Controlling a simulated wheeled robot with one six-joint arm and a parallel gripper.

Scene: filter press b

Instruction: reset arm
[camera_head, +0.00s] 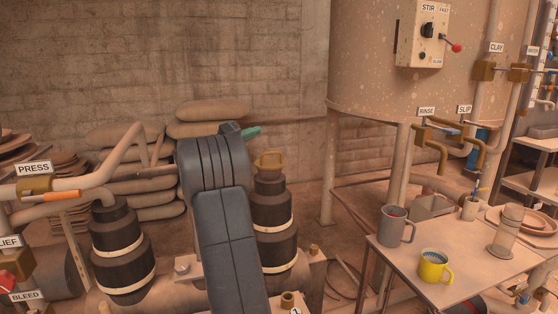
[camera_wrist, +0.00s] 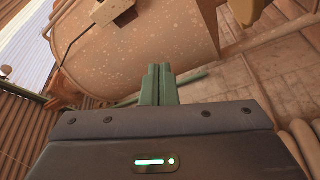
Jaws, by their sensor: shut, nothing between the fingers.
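My gripper (camera_wrist: 158,72) shows in the wrist view as two green fingers side by side, shut with nothing between them. Behind the fingertips in that view is the large speckled tank (camera_wrist: 150,50). In the head view my grey arm rises through the middle, and a green fingertip of my gripper (camera_head: 250,132) points right from its top, in front of the brick wall. The rest of the gripper is hidden behind the arm. It touches nothing that I can see.
A dark banded cylinder (camera_head: 272,225) stands right of my arm and another (camera_head: 120,250) left. The PRESS valve (camera_head: 35,187) is at far left. The tank (camera_head: 365,80) is at right. A table (camera_head: 400,262) holds a grey mug (camera_head: 395,228) and yellow mug (camera_head: 434,267).

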